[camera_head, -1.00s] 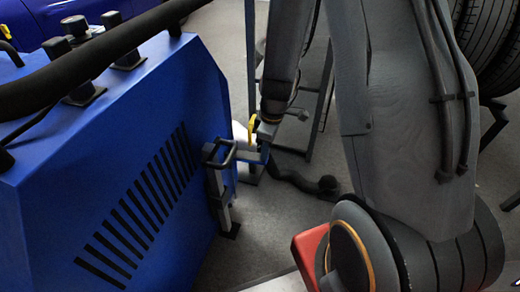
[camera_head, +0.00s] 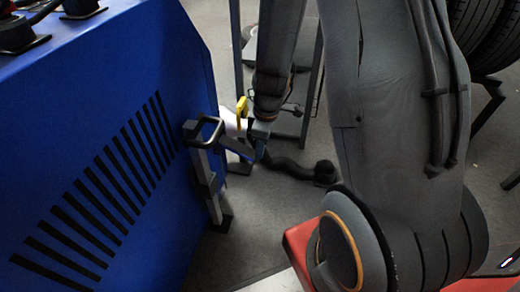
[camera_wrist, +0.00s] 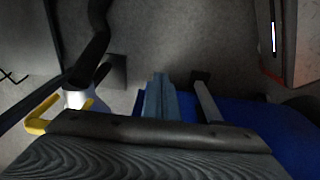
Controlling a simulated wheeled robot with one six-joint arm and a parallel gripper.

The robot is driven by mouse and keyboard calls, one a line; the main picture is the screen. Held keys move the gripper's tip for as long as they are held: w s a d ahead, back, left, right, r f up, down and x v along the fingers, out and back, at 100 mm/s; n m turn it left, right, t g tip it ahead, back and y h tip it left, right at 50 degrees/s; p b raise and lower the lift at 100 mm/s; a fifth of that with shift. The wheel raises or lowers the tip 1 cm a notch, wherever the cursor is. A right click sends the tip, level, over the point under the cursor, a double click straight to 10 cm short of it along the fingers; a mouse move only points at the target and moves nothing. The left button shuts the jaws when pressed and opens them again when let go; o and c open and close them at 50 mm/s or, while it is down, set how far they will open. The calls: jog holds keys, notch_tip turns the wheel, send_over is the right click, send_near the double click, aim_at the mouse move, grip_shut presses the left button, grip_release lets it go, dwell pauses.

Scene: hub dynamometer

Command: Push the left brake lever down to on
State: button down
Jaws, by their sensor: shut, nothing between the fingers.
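A blue machine (camera_head: 105,130) with a slotted side fills the left of the head view. At its right edge a grey post (camera_head: 209,185) carries a black U-shaped handle (camera_head: 203,131). A yellow hooked handle (camera_head: 242,108) shows just behind my gripper; it also shows at the left in the wrist view (camera_wrist: 40,117). I cannot tell from the pictures which of these handles is the left brake lever. My gripper (camera_head: 232,146) is shut and empty, its fingers close to the right of the black handle. In the wrist view its fingers (camera_wrist: 158,95) show at the centre. Contact cannot be made out.
A black hose (camera_head: 300,168) lies on the grey floor behind my gripper. A dark metal frame (camera_head: 238,50) stands at the back, and tyres (camera_head: 478,35) stand on a rack at the upper right. Some floor below the gripper is clear.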

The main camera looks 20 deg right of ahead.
jog(key=shift+s+f, duration=0.1)
dwell(0.4)
jog(key=s+d+r+p, duration=0.5)
jog(key=d+r, duration=0.3)
jog(key=r, duration=0.1)
jog(key=shift+s+r, duration=0.15)
jog(key=shift+s, duration=0.2)
dwell(0.3)
